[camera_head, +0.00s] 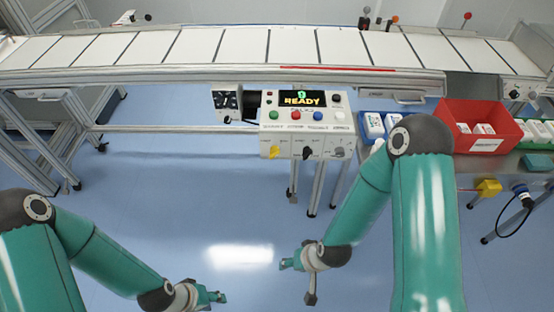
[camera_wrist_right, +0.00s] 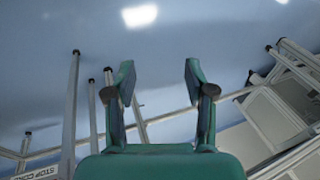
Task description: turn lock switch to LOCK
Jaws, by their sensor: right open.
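The control box (camera_head: 305,128) hangs below the front edge of the conveyor, with a lit display reading READY (camera_head: 302,99). Its lower front face carries a yellow switch (camera_head: 274,152), a black switch (camera_head: 308,153) and a grey switch (camera_head: 340,152). Their labels are too small to read, so I cannot tell which is the lock switch. My right gripper (camera_head: 287,264) is well below and in front of the box; its fingers (camera_wrist_right: 158,78) stand apart and empty in the right wrist view. My left gripper (camera_head: 217,297) is low, left of the right one, its opening unclear.
The conveyor (camera_head: 240,46) runs across the back. A red bin (camera_head: 480,112) and a blue tray (camera_head: 372,118) with white packs stand to the right, behind my right arm. A yellow part (camera_head: 488,187) sits below the side table. The floor before the box is clear.

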